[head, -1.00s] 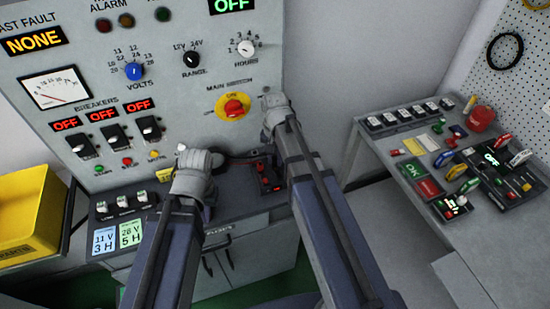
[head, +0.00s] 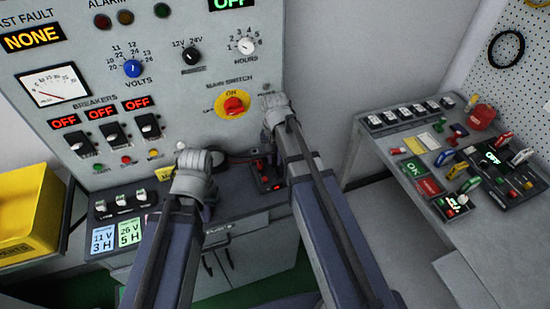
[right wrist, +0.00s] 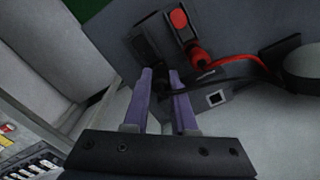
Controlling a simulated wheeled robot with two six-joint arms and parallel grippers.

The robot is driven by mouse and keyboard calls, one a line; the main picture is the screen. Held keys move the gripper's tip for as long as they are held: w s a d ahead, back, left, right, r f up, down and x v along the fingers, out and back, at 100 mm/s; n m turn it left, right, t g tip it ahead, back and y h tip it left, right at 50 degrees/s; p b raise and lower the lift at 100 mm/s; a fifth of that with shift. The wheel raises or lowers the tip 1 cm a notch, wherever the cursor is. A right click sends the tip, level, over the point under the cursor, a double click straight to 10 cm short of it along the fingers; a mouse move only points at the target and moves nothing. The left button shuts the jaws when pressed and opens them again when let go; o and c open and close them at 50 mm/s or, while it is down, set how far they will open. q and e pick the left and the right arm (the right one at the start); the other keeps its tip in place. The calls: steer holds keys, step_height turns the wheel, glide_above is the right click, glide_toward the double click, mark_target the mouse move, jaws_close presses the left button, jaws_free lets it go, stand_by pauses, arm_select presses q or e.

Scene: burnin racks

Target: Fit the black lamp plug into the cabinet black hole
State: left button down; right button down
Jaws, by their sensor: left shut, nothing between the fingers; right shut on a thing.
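My right gripper (head: 276,106) is up against the cabinet (head: 180,105) front, right of the yellow main switch; its arm hides the fingertips in the head view. In the right wrist view its two purple fingers (right wrist: 160,78) are shut on a dark thing, apparently the black lamp plug (right wrist: 162,104); its shape is hard to make out. A black cable (right wrist: 235,80) runs from there to the right. A small square black hole with a pale rim (right wrist: 214,98) lies just right of the fingers. My left gripper (head: 196,162) is shut and empty above the cabinet's ledge, its fingers mostly hidden.
A dark block with a red plug and red cable (right wrist: 199,57) is beyond the fingers; the block also shows on the ledge (head: 267,176). A yellow bin (head: 30,215) stands at left. A side bench (head: 500,225) with switches stands at right. A gap separates bench and cabinet.

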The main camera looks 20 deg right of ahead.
steer(key=shift+f+b, duration=0.4)
stand_by(0.4)
steer(key=shift+c, duration=1.2)
jaws_free()
steer(key=shift+r, duration=0.1)
steer(key=shift+r+p, duration=2.75)
steer(key=shift+p, duration=0.1)
